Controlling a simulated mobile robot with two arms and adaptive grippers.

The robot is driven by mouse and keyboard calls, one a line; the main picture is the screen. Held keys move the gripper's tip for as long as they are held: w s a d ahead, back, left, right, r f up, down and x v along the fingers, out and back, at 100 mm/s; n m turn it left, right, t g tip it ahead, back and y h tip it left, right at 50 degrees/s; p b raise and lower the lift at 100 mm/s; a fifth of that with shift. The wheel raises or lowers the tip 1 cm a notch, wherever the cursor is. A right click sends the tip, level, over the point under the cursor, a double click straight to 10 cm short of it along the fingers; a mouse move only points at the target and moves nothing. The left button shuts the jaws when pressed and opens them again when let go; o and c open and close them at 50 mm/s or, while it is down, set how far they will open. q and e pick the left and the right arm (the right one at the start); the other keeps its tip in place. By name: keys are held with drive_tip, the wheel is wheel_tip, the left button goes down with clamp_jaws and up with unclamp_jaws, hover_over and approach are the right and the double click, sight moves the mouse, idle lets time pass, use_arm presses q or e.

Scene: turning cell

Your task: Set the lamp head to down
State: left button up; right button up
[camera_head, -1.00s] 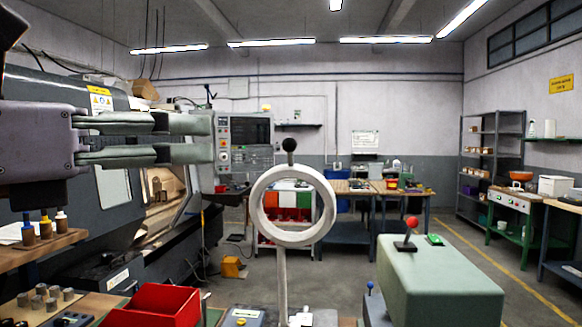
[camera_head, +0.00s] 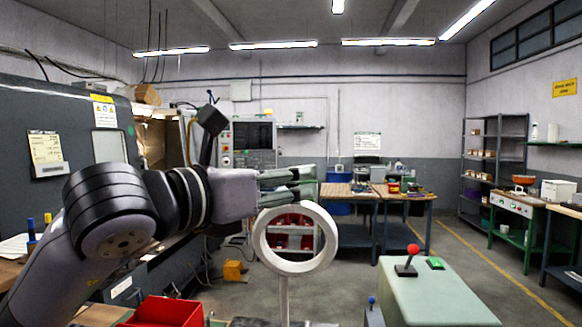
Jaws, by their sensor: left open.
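The lamp head is a white ring (camera_head: 329,262) on a thin upright post (camera_head: 284,298). It stands with its open face toward me in the middle of the view. My left gripper (camera_head: 297,184) reaches in from the left at the ring's top edge. Its fingers are open and point right. The small dark knob on top of the ring is hidden behind or between the fingers. I cannot tell whether the fingers touch the knob or the ring. My right gripper is out of view.
A red bin (camera_head: 165,312) sits at the lower left, below my left arm. A pale green box with a red-knobbed lever (camera_head: 410,262) and a green button (camera_head: 435,263) stands right of the ring. The lathe (camera_head: 80,120) fills the left side. Open floor lies behind the green box.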

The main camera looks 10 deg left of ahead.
use_arm(q)
drive_tip(key=shift+w+d, duration=0.35)
drive_tip(key=shift+w, duration=0.2)
drive_tip(key=shift+c, duration=0.5)
clamp_jaws()
